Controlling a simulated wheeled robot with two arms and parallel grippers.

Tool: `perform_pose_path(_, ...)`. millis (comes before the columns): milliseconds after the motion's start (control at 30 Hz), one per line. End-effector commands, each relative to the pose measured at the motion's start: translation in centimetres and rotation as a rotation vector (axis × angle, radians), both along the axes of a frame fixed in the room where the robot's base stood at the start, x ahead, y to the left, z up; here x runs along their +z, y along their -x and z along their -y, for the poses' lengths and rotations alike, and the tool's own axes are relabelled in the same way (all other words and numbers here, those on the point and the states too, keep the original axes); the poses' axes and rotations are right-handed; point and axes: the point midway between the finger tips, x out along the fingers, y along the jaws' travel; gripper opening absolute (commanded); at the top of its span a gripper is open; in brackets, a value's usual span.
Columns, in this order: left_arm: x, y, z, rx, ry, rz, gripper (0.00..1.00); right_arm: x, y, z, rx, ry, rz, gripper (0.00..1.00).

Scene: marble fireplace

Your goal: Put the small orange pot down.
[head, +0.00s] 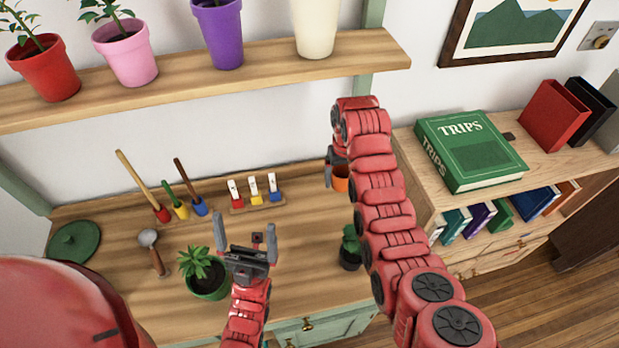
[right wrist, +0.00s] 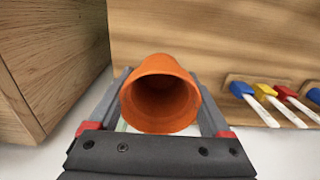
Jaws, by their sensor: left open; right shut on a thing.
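The small orange pot (head: 341,184) is held at the back right of the wooden worktop (head: 310,232), partly hidden by my right arm. My right gripper (head: 334,163) is shut on it. In the right wrist view the empty pot (right wrist: 160,88) sits between the two fingers, with its open mouth facing the camera. I cannot tell whether its base touches the worktop. My left gripper (head: 245,233) is open and empty above the worktop, beside a green pot with a plant (head: 206,284).
A dark pot with a plant (head: 350,250) stands near my right arm. Brushes (head: 254,189) and long-handled tools (head: 182,210) stand along the back. A shelf of pots (head: 270,63) hangs above. A bookcase (head: 425,195) with a green book (head: 470,152) adjoins right.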

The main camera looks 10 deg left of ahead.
Motion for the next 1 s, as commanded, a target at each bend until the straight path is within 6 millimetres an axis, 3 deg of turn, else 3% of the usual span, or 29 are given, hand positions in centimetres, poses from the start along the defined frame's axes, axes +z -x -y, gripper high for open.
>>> perform_pose_path(200, 1.6, 0.0, 0.0, 0.000, 0.000, 0.000, 1.00, -4.2, 0.3, 0.1, 0.000, 0.003, -0.010, 0.28)
perform_pose_path(300, 1.6, 0.0, 0.0, 0.000, 0.000, 0.000, 1.00, -5.3, 0.1, 0.0, 0.000, 0.001, -0.005, 0.28)
perform_pose_path(800, 2.2, 0.0, 0.0, 0.000, 0.000, 0.000, 1.00, -9.0, 0.1, 0.1, 0.000, 0.003, -0.006, 0.28)
perform_pose_path(1000, 2.2, 0.0, 0.0, 0.000, 0.000, 0.000, 1.00, -9.5, 0.1, 0.0, -0.001, 0.000, -0.001, 0.28)
